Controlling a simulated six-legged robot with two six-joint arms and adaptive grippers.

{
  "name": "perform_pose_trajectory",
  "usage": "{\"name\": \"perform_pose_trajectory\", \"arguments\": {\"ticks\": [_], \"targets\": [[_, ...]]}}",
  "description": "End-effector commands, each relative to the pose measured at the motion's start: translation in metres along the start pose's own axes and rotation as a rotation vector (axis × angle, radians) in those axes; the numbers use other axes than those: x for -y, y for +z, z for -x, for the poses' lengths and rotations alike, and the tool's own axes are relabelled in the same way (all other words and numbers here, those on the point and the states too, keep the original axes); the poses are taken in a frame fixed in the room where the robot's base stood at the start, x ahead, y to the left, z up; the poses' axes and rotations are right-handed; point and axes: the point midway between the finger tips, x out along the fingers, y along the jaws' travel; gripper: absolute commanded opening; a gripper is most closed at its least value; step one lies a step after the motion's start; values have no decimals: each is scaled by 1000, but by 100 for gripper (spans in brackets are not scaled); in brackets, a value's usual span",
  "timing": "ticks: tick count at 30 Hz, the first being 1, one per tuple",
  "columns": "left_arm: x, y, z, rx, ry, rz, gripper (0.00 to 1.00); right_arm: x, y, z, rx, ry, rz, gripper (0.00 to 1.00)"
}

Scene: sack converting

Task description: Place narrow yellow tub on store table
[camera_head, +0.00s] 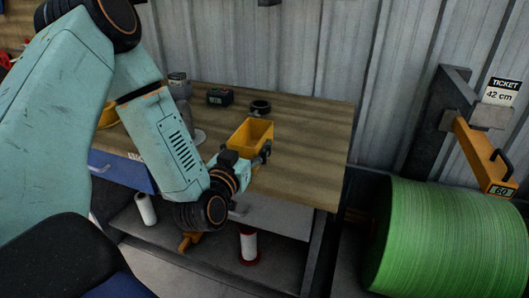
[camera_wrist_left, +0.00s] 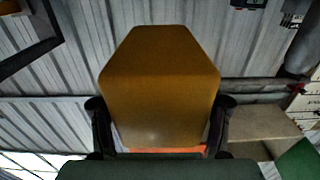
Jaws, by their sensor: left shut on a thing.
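The narrow yellow tub (camera_head: 250,136) is open at the top and roughly upright in the head view, over the wooden table (camera_head: 305,165). My left gripper (camera_head: 254,157) is shut on the tub from its near side. In the left wrist view the tub (camera_wrist_left: 160,85) fills the middle, between the two dark fingers of my left gripper (camera_wrist_left: 160,125). I cannot tell whether the tub's base touches the table top. My right gripper is not in view.
A black ring (camera_head: 260,107) and a dark box-shaped device (camera_head: 220,96) stand behind the tub. Bare table top lies to its right. A large green roll (camera_head: 450,240) and a yellow arm marked 60 (camera_head: 482,155) stand further right.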

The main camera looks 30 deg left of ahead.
Motion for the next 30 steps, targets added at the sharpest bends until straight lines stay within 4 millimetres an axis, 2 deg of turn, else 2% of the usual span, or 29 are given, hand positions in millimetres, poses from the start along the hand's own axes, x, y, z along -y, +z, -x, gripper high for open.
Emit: {"name": "perform_pose_trajectory", "arguments": {"ticks": [1, 6, 11, 18, 30], "targets": [[-2, 8, -11, -4, 4, -5, 32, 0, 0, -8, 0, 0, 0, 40], [-3, 21, -37, -2, 4, -2, 32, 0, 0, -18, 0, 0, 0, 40], [-2, 25, -48, -1, 3, 0, 32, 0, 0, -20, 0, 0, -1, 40], [-3, 45, -74, 0, 4, -1, 32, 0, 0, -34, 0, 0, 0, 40], [-2, 48, -77, 0, 3, 1, 32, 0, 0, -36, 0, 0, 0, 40]]}}
